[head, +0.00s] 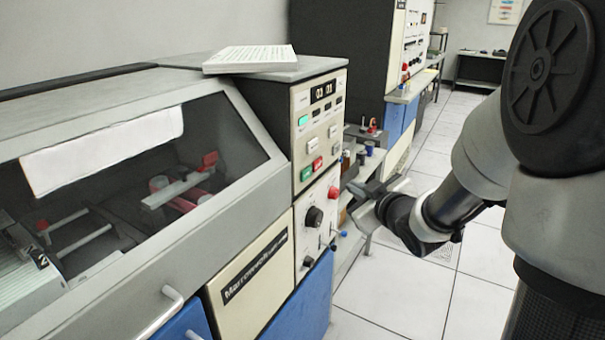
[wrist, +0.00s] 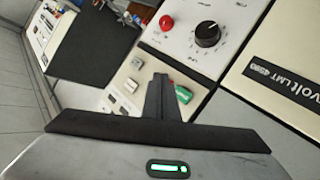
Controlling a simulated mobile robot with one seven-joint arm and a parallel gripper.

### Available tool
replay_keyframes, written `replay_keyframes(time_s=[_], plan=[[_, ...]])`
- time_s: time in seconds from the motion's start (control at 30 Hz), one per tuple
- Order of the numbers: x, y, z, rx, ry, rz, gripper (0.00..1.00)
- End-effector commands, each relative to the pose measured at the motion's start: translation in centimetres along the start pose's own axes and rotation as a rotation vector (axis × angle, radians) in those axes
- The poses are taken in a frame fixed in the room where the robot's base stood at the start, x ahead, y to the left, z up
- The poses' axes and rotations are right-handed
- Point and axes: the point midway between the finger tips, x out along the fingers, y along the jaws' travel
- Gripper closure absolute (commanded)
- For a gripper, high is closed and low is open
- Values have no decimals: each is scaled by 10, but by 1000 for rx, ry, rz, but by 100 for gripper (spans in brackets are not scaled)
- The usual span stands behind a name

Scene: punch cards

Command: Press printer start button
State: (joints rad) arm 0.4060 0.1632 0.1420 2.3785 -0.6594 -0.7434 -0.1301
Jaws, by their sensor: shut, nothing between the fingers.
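The printer's cream control panel (head: 322,104) is at the centre of the head view. It carries a pale green button (head: 303,120) at upper left, white buttons, and a green button (head: 311,173) beside a red one (head: 318,163) lower down. I cannot read which is marked start. In the wrist view the panel appears turned over, with a green button (wrist: 183,93) just right of the fingers and white buttons to their left. My gripper (head: 355,187) is shut and empty, right of the panel and apparently apart from it. In the wrist view my gripper (wrist: 159,80) hides part of the panel.
Below the panel are a red dome knob (head: 333,193) and a black dial (head: 314,216). A paper stack (head: 250,58) lies on the machine top. The sloped glass-fronted housing (head: 110,90) extends left. A cluttered shelf (head: 368,150) stands behind my gripper. Tiled floor (head: 395,293) is clear at right.

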Motion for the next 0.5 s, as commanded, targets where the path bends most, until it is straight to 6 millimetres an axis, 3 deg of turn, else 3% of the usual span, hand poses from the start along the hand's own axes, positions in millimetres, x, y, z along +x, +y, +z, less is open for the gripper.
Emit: replay_keyframes(time_s=[0.27,0.5], plan=[[3,-2,-2,0,0,0,100],[22,-17,-15,-1,2,-1,100]])
